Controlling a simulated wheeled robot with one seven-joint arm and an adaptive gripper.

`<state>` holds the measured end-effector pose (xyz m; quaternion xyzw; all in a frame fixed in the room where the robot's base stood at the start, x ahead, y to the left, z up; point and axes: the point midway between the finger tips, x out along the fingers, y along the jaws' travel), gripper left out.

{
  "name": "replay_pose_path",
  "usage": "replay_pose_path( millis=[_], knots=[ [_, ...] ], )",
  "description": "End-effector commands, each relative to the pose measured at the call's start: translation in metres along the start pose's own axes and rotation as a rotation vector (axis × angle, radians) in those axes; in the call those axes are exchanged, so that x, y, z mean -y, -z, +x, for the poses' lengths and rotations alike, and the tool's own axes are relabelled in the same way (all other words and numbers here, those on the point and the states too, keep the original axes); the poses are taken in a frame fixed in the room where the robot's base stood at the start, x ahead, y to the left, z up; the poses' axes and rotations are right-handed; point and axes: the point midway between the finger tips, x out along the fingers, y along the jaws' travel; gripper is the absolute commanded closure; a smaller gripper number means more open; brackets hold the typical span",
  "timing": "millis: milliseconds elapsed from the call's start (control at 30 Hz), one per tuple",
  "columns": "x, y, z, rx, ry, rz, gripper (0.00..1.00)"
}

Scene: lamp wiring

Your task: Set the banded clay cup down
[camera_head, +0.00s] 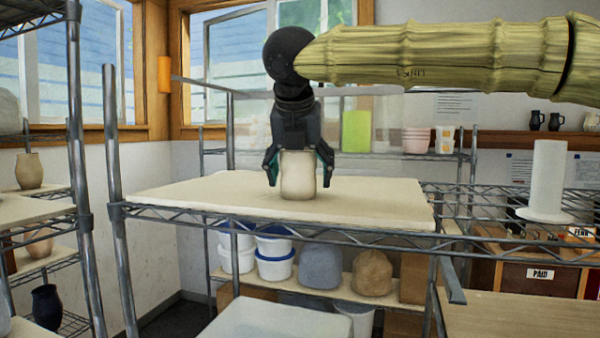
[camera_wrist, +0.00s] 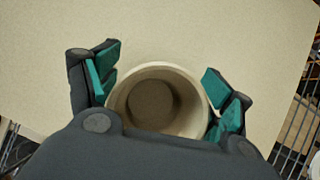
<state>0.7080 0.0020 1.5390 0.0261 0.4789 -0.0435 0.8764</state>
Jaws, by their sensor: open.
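A pale cream clay cup (camera_head: 298,174) stands upright on a light board (camera_head: 390,203) on the wire shelf. No band can be clearly made out on it. My gripper (camera_head: 298,168) points down over the cup, with one finger on each side of it. In the wrist view the cup (camera_wrist: 190,82) shows from above, its round mouth open and its inside empty. My gripper (camera_wrist: 160,92) is open there, with green pads left and right of the rim and a small gap at the left. The near part of the rim is hidden behind the gripper body.
Metal posts (camera_head: 115,170) rise at the board's left end. A white cylinder on a disc (camera_head: 548,180) stands on the wire shelf to the right. White tubs (camera_head: 274,262) sit on a lower shelf behind. The board is bare around the cup.

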Motion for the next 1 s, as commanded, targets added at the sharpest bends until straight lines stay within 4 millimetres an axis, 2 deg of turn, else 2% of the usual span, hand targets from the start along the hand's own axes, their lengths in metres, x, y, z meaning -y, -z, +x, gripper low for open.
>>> replay_pose_path(
  millis=[267, 700, 800, 1000],
  knots=[
    [0.0, -0.001, -0.012, 0.003, 0.0, 0.001, 0.2],
    [0.0, -0.001, -0.088, 0.003, 0.0, 0.001, 0.2],
    [-0.001, -0.001, -0.103, 0.003, 0.0, 0.001, 0.2],
    [-0.001, -0.001, -0.119, 0.001, 0.0, 0.0, 0.2]
  ],
)
